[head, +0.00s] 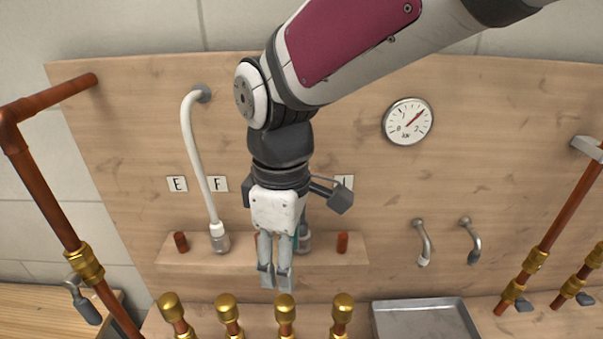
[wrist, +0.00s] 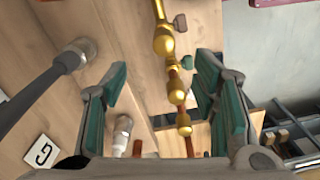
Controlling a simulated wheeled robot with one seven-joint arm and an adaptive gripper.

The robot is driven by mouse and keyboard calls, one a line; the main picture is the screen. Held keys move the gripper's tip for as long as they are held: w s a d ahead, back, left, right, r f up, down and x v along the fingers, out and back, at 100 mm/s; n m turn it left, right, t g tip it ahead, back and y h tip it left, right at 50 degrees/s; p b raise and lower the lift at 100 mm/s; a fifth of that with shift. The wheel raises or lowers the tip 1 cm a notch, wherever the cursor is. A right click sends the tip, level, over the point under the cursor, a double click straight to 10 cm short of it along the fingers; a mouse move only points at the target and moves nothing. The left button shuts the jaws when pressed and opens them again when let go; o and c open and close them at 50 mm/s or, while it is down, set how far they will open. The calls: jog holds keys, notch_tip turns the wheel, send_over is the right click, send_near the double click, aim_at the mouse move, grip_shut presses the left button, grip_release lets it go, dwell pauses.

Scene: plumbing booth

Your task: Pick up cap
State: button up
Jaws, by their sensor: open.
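Which one is meant I cannot tell.
A wooden ledge (head: 190,252) with copper stubs and a white hose (head: 190,140) stands behind the gripper. A grey tray (head: 385,322) lies right of the caps. Copper pipes (head: 45,190) rise at left and right. A gauge (head: 407,121) hangs on the board.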

aim_at(287, 302)
notch_tip(287, 302, down, 6)
jog(key=shift+f, duration=0.1)
jog(key=f, duration=0.3)
jog(key=f+p, duration=0.1)
jog(key=shift+s+f, duration=0.35)
jog(key=shift+f, duration=0.35)
jog(key=c, duration=1.2)
